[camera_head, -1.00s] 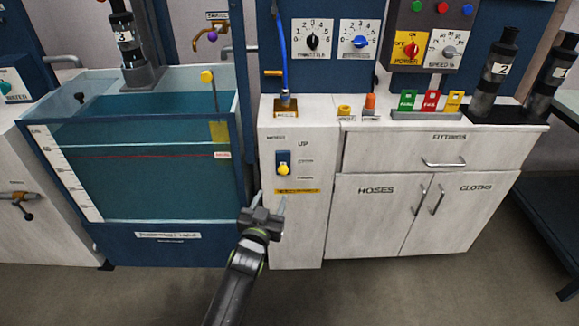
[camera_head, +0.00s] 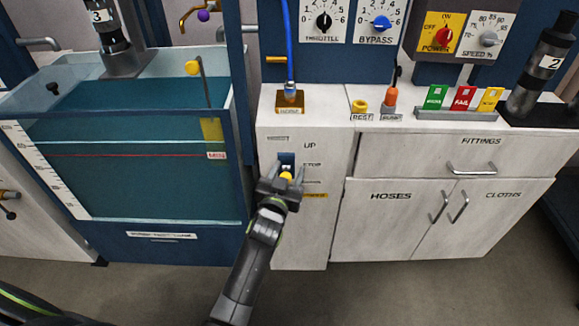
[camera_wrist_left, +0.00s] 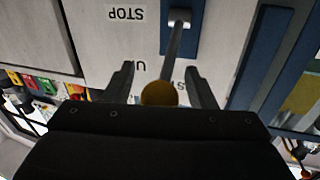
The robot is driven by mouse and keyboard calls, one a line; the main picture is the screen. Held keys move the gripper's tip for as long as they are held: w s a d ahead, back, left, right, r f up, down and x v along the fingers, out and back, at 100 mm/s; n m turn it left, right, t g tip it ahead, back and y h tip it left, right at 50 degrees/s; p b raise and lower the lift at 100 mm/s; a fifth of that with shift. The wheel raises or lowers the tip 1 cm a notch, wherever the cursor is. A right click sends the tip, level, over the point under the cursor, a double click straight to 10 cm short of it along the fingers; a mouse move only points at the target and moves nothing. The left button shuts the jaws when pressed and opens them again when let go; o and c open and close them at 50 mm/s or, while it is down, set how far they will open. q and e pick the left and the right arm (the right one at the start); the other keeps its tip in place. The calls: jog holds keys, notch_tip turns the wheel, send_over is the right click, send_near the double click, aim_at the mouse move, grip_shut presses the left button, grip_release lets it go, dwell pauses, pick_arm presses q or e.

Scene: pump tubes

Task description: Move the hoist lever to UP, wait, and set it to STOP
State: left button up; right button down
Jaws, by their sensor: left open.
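The hoist lever has a yellow ball knob (camera_head: 286,176) and sits on a small blue plate (camera_head: 286,158) on the white cabinet front. The labels UP (camera_head: 309,146) and STOP (camera_head: 312,165) are beside it, with a smaller unreadable one below. My left gripper (camera_head: 284,177) is open, with a finger on each side of the knob. In the left wrist view, which is upside down, the knob (camera_wrist_left: 158,93) lies between the open fingers, and its metal shaft (camera_wrist_left: 174,50) runs to the blue plate. Contact cannot be told. The lever's exact setting is unclear. My right gripper is not in view.
A water tank (camera_head: 185,228) stands left of the lever cabinet. On the right are a fittings drawer (camera_head: 470,150) and cupboard doors (camera_head: 400,215). Coloured tags (camera_head: 463,98) and a black cylinder marked 2 (camera_head: 540,70) stand on the countertop. The floor in front is clear.

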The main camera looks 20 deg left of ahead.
pick_arm(q)
jog(key=shift+c, duration=0.3)
jog(key=c, duration=0.5)
grip_shut()
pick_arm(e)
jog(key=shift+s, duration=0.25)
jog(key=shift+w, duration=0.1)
pick_arm(q)
jog(key=shift+b, duration=0.35)
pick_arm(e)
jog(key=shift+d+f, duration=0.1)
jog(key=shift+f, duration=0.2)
